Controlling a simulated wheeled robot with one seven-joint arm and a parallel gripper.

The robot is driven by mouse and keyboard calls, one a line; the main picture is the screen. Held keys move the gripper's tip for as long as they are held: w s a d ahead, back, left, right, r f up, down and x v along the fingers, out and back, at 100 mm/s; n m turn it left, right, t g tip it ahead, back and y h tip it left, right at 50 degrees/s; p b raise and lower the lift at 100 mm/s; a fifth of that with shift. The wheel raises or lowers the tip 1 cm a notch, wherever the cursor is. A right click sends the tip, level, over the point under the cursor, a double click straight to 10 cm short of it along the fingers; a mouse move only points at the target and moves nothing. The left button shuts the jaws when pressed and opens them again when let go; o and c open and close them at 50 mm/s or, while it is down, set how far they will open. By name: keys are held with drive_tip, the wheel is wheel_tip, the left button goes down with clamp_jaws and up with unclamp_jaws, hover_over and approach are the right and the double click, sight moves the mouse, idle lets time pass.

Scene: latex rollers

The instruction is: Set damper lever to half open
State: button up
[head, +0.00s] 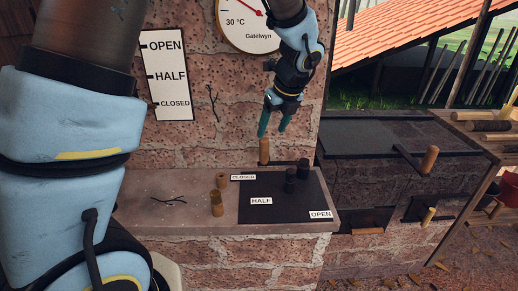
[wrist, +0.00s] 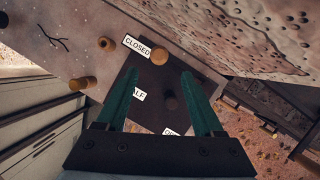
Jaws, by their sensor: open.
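A black plate (head: 268,214) lies on the stone ledge with white labels CLOSED (head: 243,177), HALF (head: 261,201) and OPEN (head: 320,214). An upright wooden handle (head: 264,151), apparently the damper lever's, stands at the plate's back edge near CLOSED. My gripper (head: 273,134) is open, with its green fingers pointing down just above the handle. In the wrist view the gripper (wrist: 158,73) spans part of the plate. A dim round brown shape (wrist: 156,55) between the fingertips may be the handle's top; I cannot tell. The lever's arm is not clearly visible.
Two dark pegs (head: 290,180) (head: 303,168) stand on the plate. Wooden pegs (head: 221,181) (head: 216,203) stand left of it. A brick wall rises behind, with a position sign (head: 167,75) and a gauge (head: 250,22). Another wooden-handled lever (head: 429,160) is farther right.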

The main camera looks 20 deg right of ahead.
sight(264, 150)
drive_tip(key=p+x, duration=0.1)
drive_tip(key=x, duration=0.9)
drive_tip(key=shift+a+f, duration=0.1)
drive_tip(key=shift+f, duration=0.05)
clamp_jaws()
idle(1.1)
